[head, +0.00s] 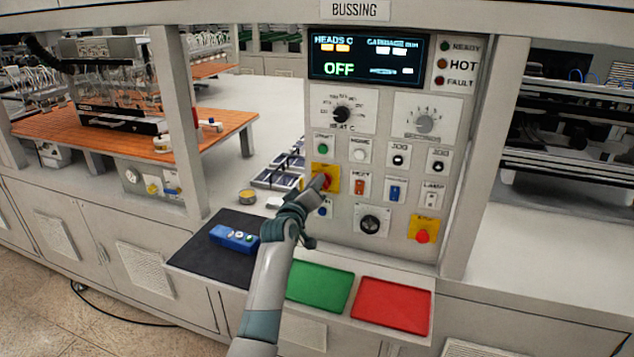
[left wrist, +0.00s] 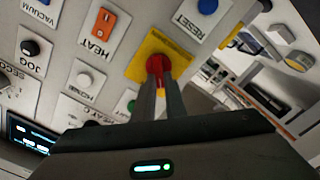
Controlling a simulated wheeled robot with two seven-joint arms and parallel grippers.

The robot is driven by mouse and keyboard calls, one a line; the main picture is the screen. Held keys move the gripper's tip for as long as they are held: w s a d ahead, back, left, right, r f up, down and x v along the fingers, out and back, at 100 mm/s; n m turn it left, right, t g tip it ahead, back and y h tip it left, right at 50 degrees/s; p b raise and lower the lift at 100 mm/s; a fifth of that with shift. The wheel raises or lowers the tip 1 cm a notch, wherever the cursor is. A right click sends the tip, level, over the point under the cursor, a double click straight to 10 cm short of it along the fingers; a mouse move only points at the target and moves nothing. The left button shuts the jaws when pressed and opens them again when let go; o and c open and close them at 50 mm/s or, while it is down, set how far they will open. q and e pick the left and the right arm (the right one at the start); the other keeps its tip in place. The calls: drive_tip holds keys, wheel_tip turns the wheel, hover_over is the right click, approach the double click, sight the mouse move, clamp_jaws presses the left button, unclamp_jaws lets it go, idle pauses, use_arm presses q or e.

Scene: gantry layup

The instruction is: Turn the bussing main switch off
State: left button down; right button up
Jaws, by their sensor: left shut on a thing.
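The main switch is a red knob (head: 326,179) on a yellow plate (head: 332,171) at the left of the BUSSING panel (head: 384,160). In the left wrist view the red knob (left wrist: 158,64) stands on its yellow plate (left wrist: 146,50). My left gripper (head: 319,184) is at the knob, and its two fingers (left wrist: 163,82) are closed on it. The fingers hide part of the knob, so I cannot tell its angle. The panel's display (head: 367,58) reads OFF in green. My right gripper is not in view.
A second red button on a yellow plate (head: 423,231) sits at the lower right of the panel. Green (head: 320,286) and red (head: 392,304) trays lie below, beside a dark mat (head: 200,256) with a blue handheld device (head: 234,238). Several small knobs and buttons surround the gripper closely.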

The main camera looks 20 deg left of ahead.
use_arm(q)
drive_tip(key=shift+a+f+n+p, duration=0.1)
drive_tip(key=shift+f+n+p, duration=0.2)
drive_tip(key=shift+n, duration=1.25)
drive_tip(key=shift+a+f+n+p, duration=0.1)
drive_tip(key=shift+n+p, duration=0.35)
drive_tip(key=shift+n, duration=1.15)
drive_tip(key=shift+a+f+n+p, duration=0.1)
drive_tip(key=shift+f+n+p, duration=0.2)
drive_tip(key=shift+n, duration=1.25)
drive_tip(key=shift+r, duration=0.1)
drive_tip(key=c, duration=1.8)
unclamp_jaws()
